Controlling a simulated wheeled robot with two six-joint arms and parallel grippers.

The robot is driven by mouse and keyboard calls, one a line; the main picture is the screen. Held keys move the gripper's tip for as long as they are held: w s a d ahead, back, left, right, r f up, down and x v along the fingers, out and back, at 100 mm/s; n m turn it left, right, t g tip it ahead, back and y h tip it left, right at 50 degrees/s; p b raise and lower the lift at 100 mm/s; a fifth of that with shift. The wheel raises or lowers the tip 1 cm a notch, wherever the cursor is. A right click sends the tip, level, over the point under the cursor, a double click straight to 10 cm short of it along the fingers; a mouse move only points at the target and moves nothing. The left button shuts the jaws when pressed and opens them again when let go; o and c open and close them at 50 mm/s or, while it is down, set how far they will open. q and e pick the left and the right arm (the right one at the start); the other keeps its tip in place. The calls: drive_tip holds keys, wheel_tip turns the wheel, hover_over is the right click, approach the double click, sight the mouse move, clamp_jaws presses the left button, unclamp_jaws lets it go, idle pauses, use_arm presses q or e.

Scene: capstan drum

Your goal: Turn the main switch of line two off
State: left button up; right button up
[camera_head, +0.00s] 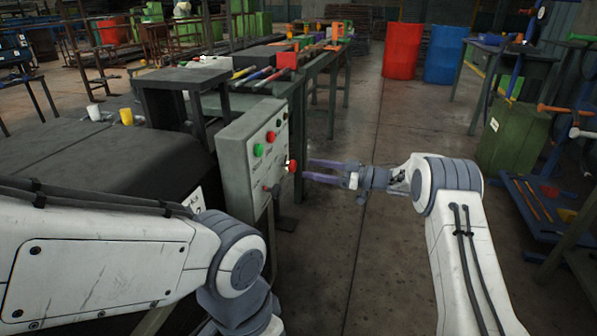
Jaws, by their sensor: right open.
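A grey-green control box (252,165) stands left of centre, its face turned to the right. On its face are a green button (259,150), a red button (271,136), a red knob (292,166) at the right edge and a small dull red knob or lever (271,187) lower down. Its labels are too small to read, so I cannot tell which part belongs to line two. My right gripper (308,169) is open, its two purple fingers pointing left at the red knob, close to it; I cannot tell whether they touch. My left arm crosses the lower left; its gripper is out of view.
A dark bench with a yellow cup (126,116) and a white cup (94,112) lies left of the box. Behind is a workbench with tools (287,61). Red (402,51) and blue (444,54) barrels stand at the back. The floor between is clear.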

sight(296, 165)
drive_tip(key=b+x, duration=0.1)
drive_tip(key=x, duration=0.4)
clamp_jaws()
